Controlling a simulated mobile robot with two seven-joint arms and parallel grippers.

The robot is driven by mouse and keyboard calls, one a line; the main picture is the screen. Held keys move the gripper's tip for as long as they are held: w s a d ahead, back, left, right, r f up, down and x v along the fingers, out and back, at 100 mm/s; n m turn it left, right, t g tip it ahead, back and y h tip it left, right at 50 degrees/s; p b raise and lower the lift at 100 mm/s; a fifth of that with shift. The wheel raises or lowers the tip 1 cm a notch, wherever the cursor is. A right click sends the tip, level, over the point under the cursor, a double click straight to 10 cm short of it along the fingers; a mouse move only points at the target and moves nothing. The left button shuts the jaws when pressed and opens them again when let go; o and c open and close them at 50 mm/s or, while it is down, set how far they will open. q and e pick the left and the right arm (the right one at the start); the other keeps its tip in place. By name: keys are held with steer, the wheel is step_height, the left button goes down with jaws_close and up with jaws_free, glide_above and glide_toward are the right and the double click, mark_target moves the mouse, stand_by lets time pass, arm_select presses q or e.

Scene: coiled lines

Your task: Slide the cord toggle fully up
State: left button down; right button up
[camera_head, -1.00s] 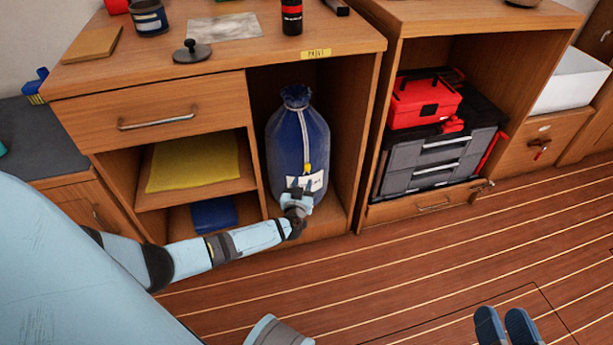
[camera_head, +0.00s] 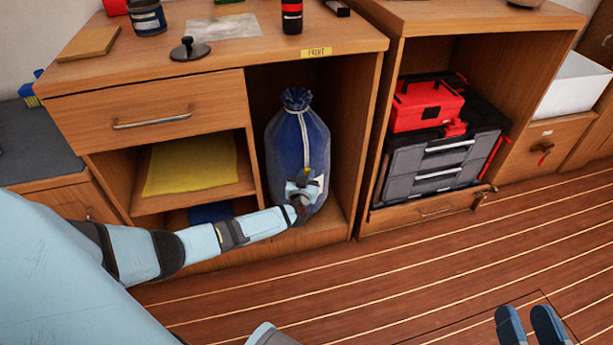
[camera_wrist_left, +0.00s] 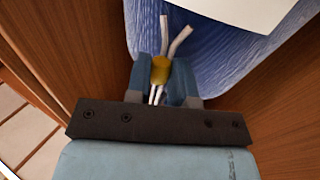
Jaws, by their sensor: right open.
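The blue drawstring bag (camera_head: 285,145) stands upright in the open bay of the left cabinet. A pale cord (camera_head: 303,125) runs down its front from the gathered neck. The yellow cord toggle (camera_wrist_left: 160,70) sits low on the bag, between the fingers of my left gripper (camera_wrist_left: 160,78), which touch it on both sides. Two cord strands come out above it and two below. In the head view my left gripper (camera_head: 304,183) covers most of the toggle. My right gripper (camera_head: 531,325) is open and empty over the floor, away from the bag.
The bay's wooden walls stand close on both sides of the bag. A white label (camera_wrist_left: 240,10) is on the bag near my left gripper. The floor (camera_head: 420,260) in front is clear.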

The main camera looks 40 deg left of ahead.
mark_target(309, 157)
arm_select(q)
step_height(309, 157, up, 4)
steer(key=p, duration=0.6)
steer(key=shift+r, duration=0.15)
step_height(309, 157, up, 3)
steer(key=p, duration=0.4)
steer(key=shift+r, duration=0.1)
arm_select(e)
step_height(309, 157, up, 10)
steer(key=s+m+t, duration=0.2)
steer(key=t, duration=0.1)
steer(key=shift+f+m, duration=0.2)
steer(key=shift+m, duration=0.2)
arm_select(q)
steer(key=c, duration=1.2)
jaws_free()
steer(key=shift+c, duration=0.2)
arm_select(e)
steer(key=shift+w, duration=0.1)
